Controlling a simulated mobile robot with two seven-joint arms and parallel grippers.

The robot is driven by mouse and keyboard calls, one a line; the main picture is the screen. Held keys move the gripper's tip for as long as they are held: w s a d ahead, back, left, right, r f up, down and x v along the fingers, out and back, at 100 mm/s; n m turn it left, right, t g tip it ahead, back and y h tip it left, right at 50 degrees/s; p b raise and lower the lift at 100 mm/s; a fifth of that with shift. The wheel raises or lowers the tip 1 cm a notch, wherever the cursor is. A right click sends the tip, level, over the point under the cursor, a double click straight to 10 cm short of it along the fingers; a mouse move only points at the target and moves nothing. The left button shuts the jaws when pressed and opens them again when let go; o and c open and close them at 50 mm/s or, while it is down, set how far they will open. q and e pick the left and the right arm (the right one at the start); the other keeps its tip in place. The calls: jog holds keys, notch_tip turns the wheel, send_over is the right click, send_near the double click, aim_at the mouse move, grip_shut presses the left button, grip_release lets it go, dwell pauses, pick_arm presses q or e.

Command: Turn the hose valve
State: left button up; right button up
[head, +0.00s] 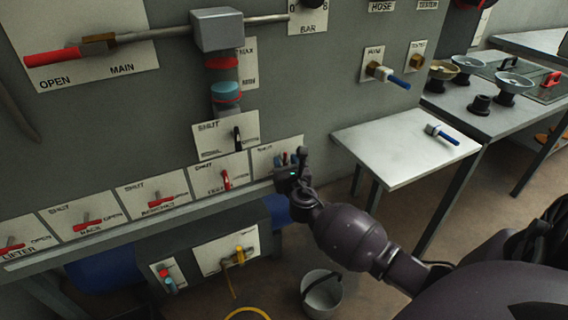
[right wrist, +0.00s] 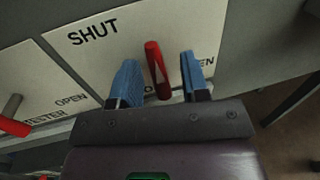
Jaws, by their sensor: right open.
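The rightmost valve of the lower row has a white plate (head: 264,157) marked SHUT; the rest of its label is hidden by my gripper. Its red lever (right wrist: 157,70) points up and slightly left in the right wrist view. My right gripper (head: 290,160) is at this valve. In the right wrist view its two blue fingertips stand open on either side of the lever, with a gap visible on both sides. My left gripper is not in view.
The neighbouring tester valve lever (head: 226,180) is close on the left, with several similar valves beyond. A white side table (head: 395,150) with a blue-handled part (head: 442,134) stands right. A bucket (head: 321,292) is on the floor below.

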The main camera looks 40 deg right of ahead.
jog(key=shift+w, duration=0.15)
grip_shut()
